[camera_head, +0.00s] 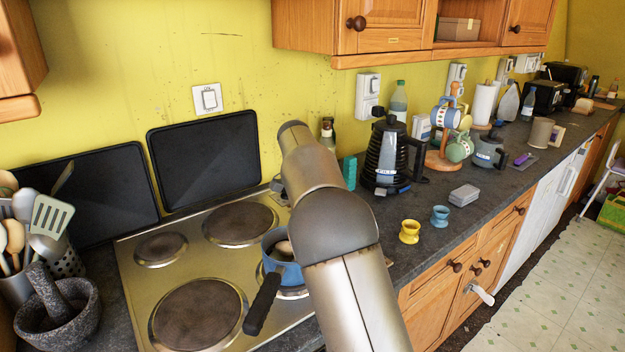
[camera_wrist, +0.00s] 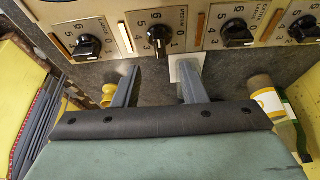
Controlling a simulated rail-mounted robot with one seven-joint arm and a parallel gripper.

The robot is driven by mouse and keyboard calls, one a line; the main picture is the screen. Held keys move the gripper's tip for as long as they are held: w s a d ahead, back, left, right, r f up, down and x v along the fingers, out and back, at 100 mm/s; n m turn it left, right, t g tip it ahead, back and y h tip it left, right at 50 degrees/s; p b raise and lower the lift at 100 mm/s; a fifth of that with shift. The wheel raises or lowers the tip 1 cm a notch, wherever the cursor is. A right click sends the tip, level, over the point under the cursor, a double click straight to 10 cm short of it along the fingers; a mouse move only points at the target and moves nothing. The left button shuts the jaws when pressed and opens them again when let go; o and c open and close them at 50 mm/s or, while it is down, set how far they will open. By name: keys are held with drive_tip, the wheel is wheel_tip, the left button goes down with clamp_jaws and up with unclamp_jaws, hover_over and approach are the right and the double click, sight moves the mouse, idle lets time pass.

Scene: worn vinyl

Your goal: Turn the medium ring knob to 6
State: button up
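The medium ring knob (camera_wrist: 158,36) is a black knob on the metal control panel (camera_wrist: 210,28) in the wrist view, with numbers around it and a "medium" label beside it. Its exact pointer setting is too small to read with certainty. My gripper (camera_wrist: 158,72) is open, its two grey fingers apart and empty. In the picture the fingertips lie just below the medium knob, one to each side, not touching it. In the head view my arm blocks the gripper and the panel from sight.
Another black knob, labelled large (camera_wrist: 88,47), is left of it, with a further knob (camera_wrist: 238,33) to the right. The hob (camera_head: 180,250) holds a blue pan (camera_head: 284,270) beside my arm. Yellow (camera_head: 409,231) and blue (camera_head: 439,216) cups stand on the counter.

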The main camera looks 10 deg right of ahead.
drive_tip(key=v, duration=0.9)
drive_tip(key=shift+r, duration=0.15)
drive_tip(key=s+d+f+n+g+y, duration=0.1)
drive_tip(key=s+d+f+n, duration=0.15)
drive_tip(key=s, duration=0.55)
drive_tip(key=s+d+f+n+y, duration=0.1)
drive_tip(key=s+d+n+y, duration=0.15)
drive_tip(key=s, duration=0.45)
drive_tip(key=s+f+n, duration=0.3)
drive_tip(key=s+f, duration=0.3)
drive_tip(key=s, duration=0.7)
drive_tip(key=s+f+n, duration=0.4)
drive_tip(key=s+f, duration=0.2)
drive_tip(key=s, duration=0.7)
drive_tip(key=shift+s+n+g+y, duration=0.2)
drive_tip(key=shift+n+g+y, duration=0.1)
drive_tip(key=shift+g+y, duration=0.1)
